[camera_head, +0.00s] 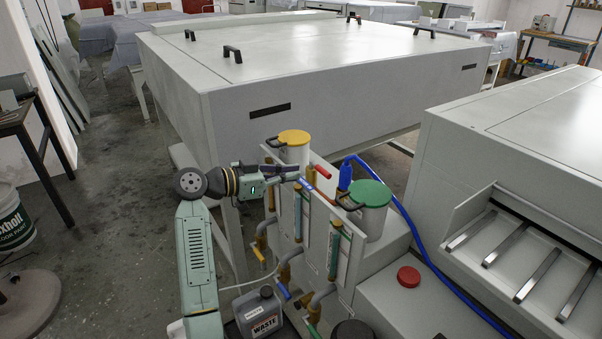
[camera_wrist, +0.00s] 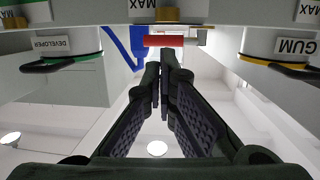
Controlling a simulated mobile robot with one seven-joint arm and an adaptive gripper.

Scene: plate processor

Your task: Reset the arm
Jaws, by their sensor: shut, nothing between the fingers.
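My gripper (camera_head: 296,172) is at the end of my green arm, left of the valve panel (camera_head: 315,217) and just below the yellow-lidded container (camera_head: 294,145). In the wrist view the fingers (camera_wrist: 162,72) meet at their tips, shut with nothing between them. A red valve handle (camera_wrist: 164,41) lies just beyond the fingertips in the wrist view; it also shows in the head view (camera_head: 322,171), right of the gripper. I cannot tell whether the fingertips touch the handle or the panel.
A green-lidded container (camera_head: 368,200) with a blue hose (camera_head: 400,207) stands to the right. A grey waste jug (camera_head: 258,313) sits below the panel. A large grey processor (camera_head: 350,90) fills the back. Open floor (camera_head: 120,215) lies left of my arm.

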